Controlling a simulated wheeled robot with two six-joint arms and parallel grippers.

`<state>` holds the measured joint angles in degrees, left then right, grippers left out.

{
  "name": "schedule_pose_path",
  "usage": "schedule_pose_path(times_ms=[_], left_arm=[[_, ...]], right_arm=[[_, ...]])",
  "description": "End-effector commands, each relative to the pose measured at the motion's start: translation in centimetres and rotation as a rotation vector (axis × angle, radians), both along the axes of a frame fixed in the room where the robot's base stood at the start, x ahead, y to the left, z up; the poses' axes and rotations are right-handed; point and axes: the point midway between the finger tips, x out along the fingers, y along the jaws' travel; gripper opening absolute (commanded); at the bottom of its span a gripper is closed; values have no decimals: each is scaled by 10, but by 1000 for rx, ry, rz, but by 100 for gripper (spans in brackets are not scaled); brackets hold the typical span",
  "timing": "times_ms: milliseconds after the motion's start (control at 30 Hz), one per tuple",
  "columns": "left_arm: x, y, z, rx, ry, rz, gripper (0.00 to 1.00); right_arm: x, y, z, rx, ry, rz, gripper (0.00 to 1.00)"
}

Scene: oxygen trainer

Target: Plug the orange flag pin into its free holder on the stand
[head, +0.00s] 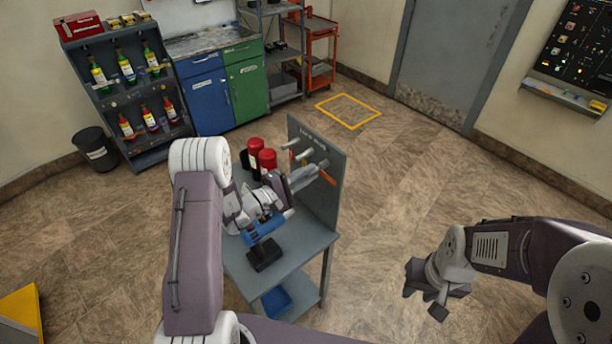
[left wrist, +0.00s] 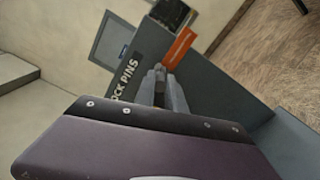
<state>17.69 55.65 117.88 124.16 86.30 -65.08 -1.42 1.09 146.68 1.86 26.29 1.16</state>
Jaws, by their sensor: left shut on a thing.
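The orange flag pin (head: 328,177) shows its flag at the upright grey panel of the stand (head: 325,205). My left gripper (head: 318,168) is shut on the pin close to the panel; the fingers hide its shaft. In the left wrist view the orange flag (left wrist: 180,47) lies just beyond the fingertips (left wrist: 164,75), in front of the panel lettered LOCK PINS (left wrist: 128,75). I cannot tell whether the pin touches the panel. Light peg-like parts (head: 291,145) stick out of the panel above the gripper. My right gripper (head: 424,292) is open and empty, well away to the right.
Two red-topped items (head: 267,158) stand behind my left wrist. A blue bin (head: 277,298) sits on the lower shelf. The floor right of the stand is clear.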

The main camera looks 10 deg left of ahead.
Motion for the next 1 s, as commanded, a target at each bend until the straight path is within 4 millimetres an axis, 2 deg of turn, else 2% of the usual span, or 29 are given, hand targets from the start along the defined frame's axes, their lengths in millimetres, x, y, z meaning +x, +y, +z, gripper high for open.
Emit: schedule_pose_path(times_ms=[500, 533, 600, 633, 1000], left_arm=[[9, -6, 1, -2, -4, 1, 0], [9, -7, 1, -1, -3, 1, 17], [9, -6, 1, -1, -3, 1, 37], [8, -6, 1, -1, -3, 1, 40], [3, 0, -2, -1, 0, 3, 40]], right_arm=[[0, 0, -5, 0, 0, 0, 32], [0, 0, -5, 0, 0, 0, 32], [0, 0, -4, 0, 0, 0, 32], [0, 0, -4, 0, 0, 0, 32], [0, 0, -10, 0, 0, 0, 32]])
